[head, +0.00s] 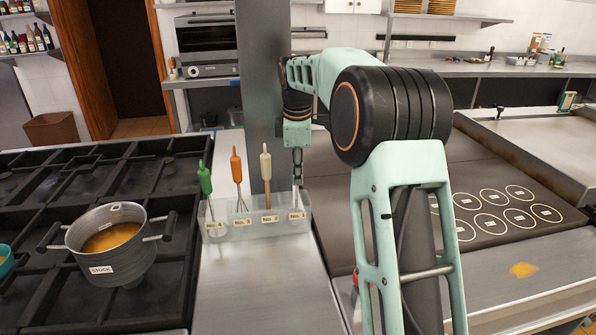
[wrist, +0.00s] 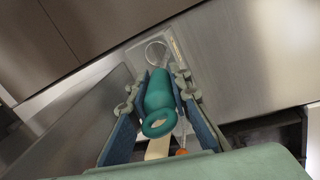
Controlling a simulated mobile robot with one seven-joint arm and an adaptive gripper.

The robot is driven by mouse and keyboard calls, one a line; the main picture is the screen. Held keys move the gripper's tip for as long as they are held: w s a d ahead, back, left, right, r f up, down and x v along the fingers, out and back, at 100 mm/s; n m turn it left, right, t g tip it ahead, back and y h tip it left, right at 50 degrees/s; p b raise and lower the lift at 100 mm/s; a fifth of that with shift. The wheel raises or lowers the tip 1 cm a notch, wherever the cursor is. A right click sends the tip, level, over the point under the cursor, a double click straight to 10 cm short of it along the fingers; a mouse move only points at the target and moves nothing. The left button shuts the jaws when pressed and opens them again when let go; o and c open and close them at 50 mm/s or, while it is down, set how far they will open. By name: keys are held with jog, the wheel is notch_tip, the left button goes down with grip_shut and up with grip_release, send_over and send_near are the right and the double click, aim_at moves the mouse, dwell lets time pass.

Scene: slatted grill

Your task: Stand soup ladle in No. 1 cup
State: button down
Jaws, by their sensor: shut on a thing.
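My gripper (head: 298,168) is at the right end of the clear cup rack (head: 240,229), above the No. 1 cup (head: 297,217). In the wrist view my gripper (wrist: 156,86) is shut on a teal handle (wrist: 160,92), which I take to be the soup ladle's. A round metal shape (wrist: 157,52) shows beyond the handle, by the clear rack. Something pale shows inside the No. 1 cup in the head view. I cannot tell whether the ladle's lower end touches the cup bottom. My gripper hides most of the ladle in the head view.
No. 4 cup holds a green-handled tool (head: 205,180), No. 3 an orange-handled whisk (head: 237,168), No. 2 a cream-handled tool (head: 265,165). A stock pot (head: 110,262) stands on the black burners to the left. The steel counter (head: 255,290) in front of the rack is clear.

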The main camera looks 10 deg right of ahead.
jog(key=shift+f, duration=0.25)
jog(key=c, duration=1.7)
grip_release()
jog(key=r, duration=0.4)
jog(key=s+r, duration=0.1)
jog(key=r, duration=0.3)
jog(key=s+r, duration=0.1)
jog(key=r, duration=0.2)
jog(key=shift+s+a+r, duration=0.15)
jog(key=shift+a+r, duration=0.1)
jog(key=shift+r, duration=0.15)
